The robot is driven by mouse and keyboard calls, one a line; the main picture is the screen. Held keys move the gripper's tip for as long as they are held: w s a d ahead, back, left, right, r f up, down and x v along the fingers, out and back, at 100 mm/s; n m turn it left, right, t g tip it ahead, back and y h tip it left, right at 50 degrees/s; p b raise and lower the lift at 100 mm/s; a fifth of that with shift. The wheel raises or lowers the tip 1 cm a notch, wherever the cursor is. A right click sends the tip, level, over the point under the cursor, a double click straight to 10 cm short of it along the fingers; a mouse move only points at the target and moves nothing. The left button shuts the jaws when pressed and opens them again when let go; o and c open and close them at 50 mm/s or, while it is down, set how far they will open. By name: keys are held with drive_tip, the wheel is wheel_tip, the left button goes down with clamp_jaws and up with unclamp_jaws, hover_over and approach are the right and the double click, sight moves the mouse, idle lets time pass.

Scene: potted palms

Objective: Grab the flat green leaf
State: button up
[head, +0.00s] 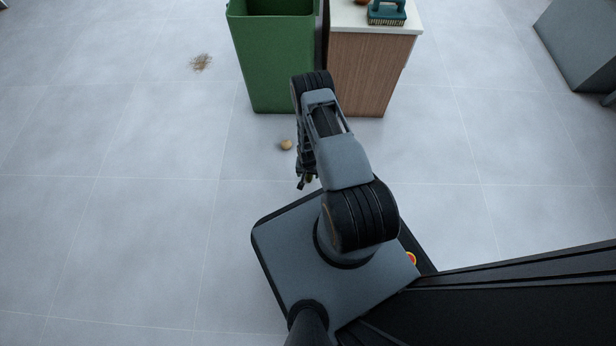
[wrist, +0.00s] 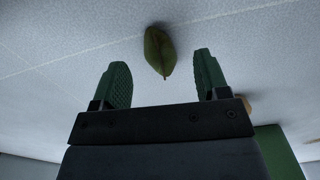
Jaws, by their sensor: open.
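The flat green leaf (wrist: 159,52) lies on the pale tiled floor in the wrist view, with its pointed tip toward my gripper. My gripper (wrist: 162,68) is open, with one green ridged finger on each side of the leaf's tip end. The leaf lies in line with the gap and I see no finger touching it. In the head view my gripper (head: 306,182) hangs low in front of my base, and the leaf is mostly or wholly hidden there by my arm.
A small tan round object (head: 286,145) lies on the floor near my gripper. A dry brown tuft (head: 201,62) lies farther left. The left floor is mostly clear.

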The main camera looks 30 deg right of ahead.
sight(308, 177)
wheel_tip(308, 177, down, 4)
drive_tip(key=shift+r+b, duration=0.15)
drive_tip(key=shift+b, duration=0.75)
drive_tip(key=shift+r, duration=0.1)
drive_tip(key=shift+c, duration=0.2)
drive_tip(key=c, duration=0.9)
